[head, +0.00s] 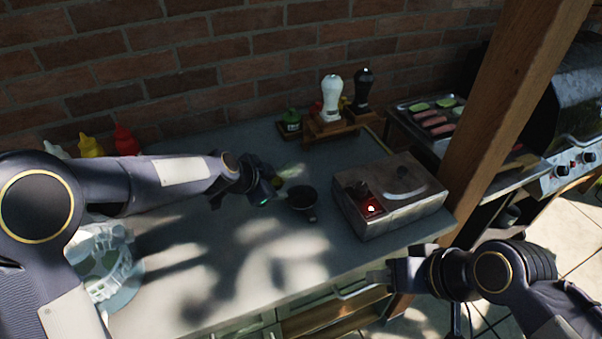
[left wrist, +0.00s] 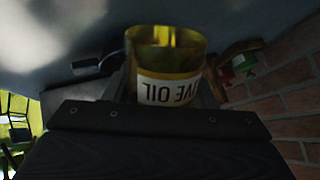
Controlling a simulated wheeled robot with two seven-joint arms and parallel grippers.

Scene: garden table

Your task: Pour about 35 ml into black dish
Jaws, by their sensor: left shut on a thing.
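The black dish (head: 302,197) stands on the grey counter, left of the metal box. My left gripper (head: 272,190) is just left of the dish, shut on a yellowish, see-through olive oil container (left wrist: 168,62). In the left wrist view its white label reads upside down. In the head view the gripper mostly hides the container, so its tilt and any flow of oil cannot be made out. A dark shape beside the container in the left wrist view may be the dish. My right gripper (head: 378,277) is over the counter's front edge, away from the dish; its jaws are unclear.
A metal box (head: 390,200) with a red light stands right of the dish. White and black shakers (head: 332,98) stand on a wooden rack behind. Squeeze bottles (head: 126,140) stand at the back left. A glass item (head: 105,265) is at the left front. A wooden post (head: 500,120) rises at right.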

